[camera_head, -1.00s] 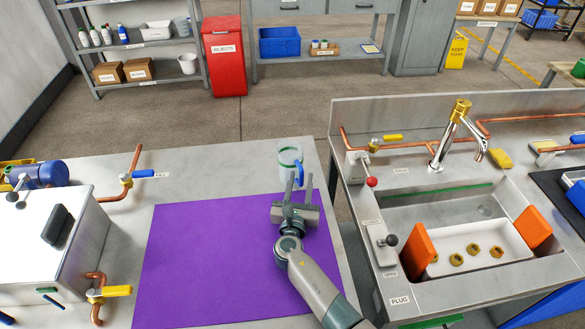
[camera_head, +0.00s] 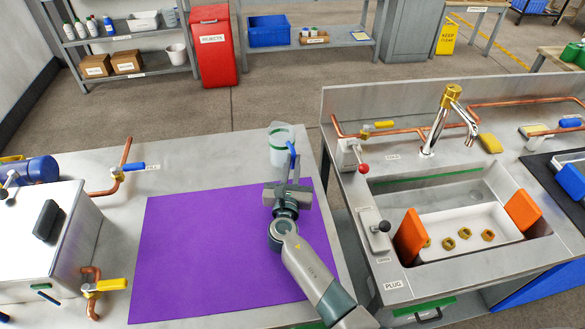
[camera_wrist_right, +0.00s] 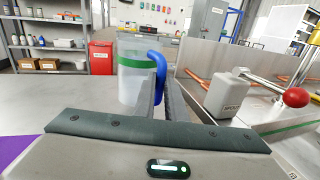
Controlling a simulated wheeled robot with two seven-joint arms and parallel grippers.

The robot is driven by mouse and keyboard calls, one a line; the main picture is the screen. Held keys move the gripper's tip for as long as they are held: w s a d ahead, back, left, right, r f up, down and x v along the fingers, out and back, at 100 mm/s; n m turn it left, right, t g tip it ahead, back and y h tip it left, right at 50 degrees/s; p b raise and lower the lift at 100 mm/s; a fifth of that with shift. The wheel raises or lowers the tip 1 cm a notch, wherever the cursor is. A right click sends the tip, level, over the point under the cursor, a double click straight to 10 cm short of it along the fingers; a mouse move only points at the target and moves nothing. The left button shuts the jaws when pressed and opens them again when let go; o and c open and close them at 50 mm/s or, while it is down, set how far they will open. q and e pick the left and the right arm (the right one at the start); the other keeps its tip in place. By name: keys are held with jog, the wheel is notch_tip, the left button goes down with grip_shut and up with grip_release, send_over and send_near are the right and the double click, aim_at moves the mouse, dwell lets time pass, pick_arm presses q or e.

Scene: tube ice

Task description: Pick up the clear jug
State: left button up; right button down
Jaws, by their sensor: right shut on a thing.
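The clear jug (camera_head: 281,147) has a green band and a blue handle (camera_head: 292,155). It is upright at the far right corner of the left metal table, just past the purple mat. My right gripper (camera_head: 288,172) is shut on its blue handle. In the right wrist view the jug (camera_wrist_right: 132,80) is left of the fingers, and the blue handle (camera_wrist_right: 158,72) shows at the fingertips (camera_wrist_right: 160,95). I cannot tell surely whether the jug's base touches the table. My left gripper is not in view.
The purple mat (camera_head: 200,250) is bare left of my right arm. A steel box (camera_head: 50,240) with valves stands at the left. Right of a gap is a sink counter (camera_head: 335,100) with a tap (camera_head: 440,120), a red-knobbed lever (camera_head: 363,167) and a white tray (camera_head: 470,225).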

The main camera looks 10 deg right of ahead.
jog(key=s+d+r, duration=0.7)
jog(key=d+r, duration=0.1)
jog(key=d, duration=0.1)
jog(key=shift+s+p, duration=0.25)
jog(key=shift+p, duration=0.15)
jog(key=c, duration=2.4)
grip_release()
grip_shut()
jog(key=s+r+n+y+b, duration=0.1)
jog(key=s+r+y, duration=0.1)
jog(key=s, duration=0.7)
jog(key=s+r+n+y+b, duration=0.2)
jog(key=s+y, duration=0.1)
jog(key=s, duration=0.6)
jog(key=shift+s+t, duration=0.15)
jog(key=shift+t, duration=0.15)
